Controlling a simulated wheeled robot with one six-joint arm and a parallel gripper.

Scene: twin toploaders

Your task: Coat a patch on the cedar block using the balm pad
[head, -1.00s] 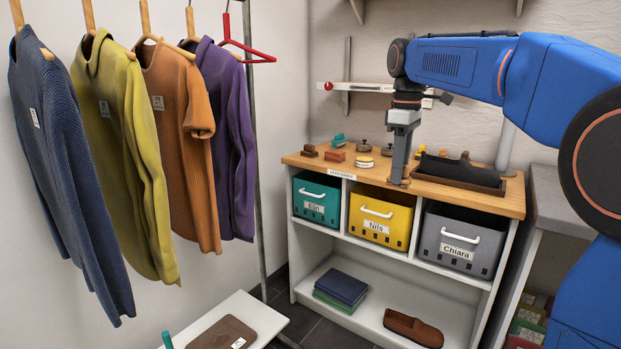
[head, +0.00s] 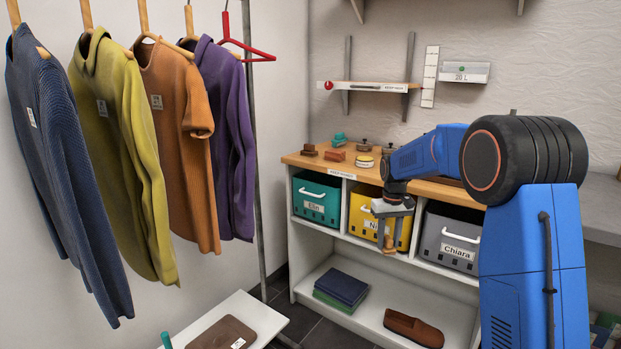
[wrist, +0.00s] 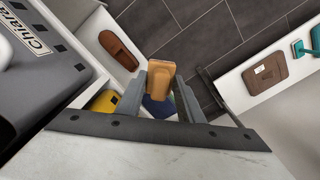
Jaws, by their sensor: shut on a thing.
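My gripper (head: 390,240) is shut on a tan, wood-coloured piece (head: 389,247), probably the balm pad. It hangs in front of the yellow Nils bin, below the worktop edge. In the wrist view the tan piece (wrist: 172,78) stands out between the two grey fingers, with floor and the low shelf beyond. Its working face cannot be made out. I cannot tell for sure which thing is the cedar block; a reddish-brown block (head: 335,156) and a darker brown one (head: 309,151) lie on the worktop (head: 318,163) at its left.
Teal (head: 316,197), yellow (head: 366,222) and grey (head: 452,240) bins stand under the worktop. A brown shoe (head: 413,328) and folded cloths (head: 341,288) lie on the lower shelf. A brown board (head: 225,333) lies on the white bench (head: 262,312). Jumpers hang left.

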